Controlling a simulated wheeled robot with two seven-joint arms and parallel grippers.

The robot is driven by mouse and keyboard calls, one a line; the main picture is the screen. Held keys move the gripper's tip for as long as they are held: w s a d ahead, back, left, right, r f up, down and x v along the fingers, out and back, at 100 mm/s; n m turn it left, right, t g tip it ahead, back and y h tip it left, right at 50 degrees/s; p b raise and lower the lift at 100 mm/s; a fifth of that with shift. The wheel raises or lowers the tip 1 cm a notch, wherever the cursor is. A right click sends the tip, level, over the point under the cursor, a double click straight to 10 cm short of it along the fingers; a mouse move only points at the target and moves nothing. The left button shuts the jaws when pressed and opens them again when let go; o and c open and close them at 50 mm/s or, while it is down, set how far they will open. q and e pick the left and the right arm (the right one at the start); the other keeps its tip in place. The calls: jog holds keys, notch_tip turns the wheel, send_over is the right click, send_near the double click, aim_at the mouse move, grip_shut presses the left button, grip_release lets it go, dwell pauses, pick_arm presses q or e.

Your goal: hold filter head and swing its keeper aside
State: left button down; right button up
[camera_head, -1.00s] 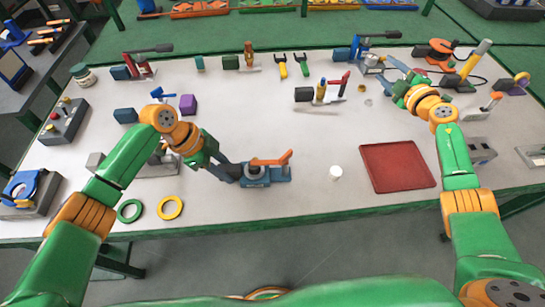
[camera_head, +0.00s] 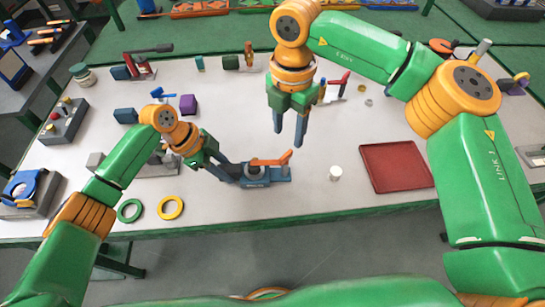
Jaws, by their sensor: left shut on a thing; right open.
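The filter head (camera_head: 254,182) is a blue block with a dark round part on top, low in the middle of the table. Its orange keeper (camera_head: 272,161) lies across the top and rises to a raised tip at the right. My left gripper (camera_head: 236,171) is shut on the left side of the filter head; the exact contact is hard to see. My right gripper (camera_head: 289,137) is open and empty, fingers pointing down, above and beyond the filter head and apart from the keeper.
A white cylinder (camera_head: 335,173) and a red tray (camera_head: 397,167) are to the right. Green (camera_head: 121,211) and yellow (camera_head: 163,212) rings lie at the front left.

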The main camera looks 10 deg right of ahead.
aim_at(286, 154)
notch_tip(286, 154, down, 8)
jog(key=shift+f, duration=0.1)
grip_shut()
dwell(1.5)
jog(key=m, duration=1)
jog(key=shift+m, duration=0.4)
jog(key=shift+o, duration=1.8)
grip_release()
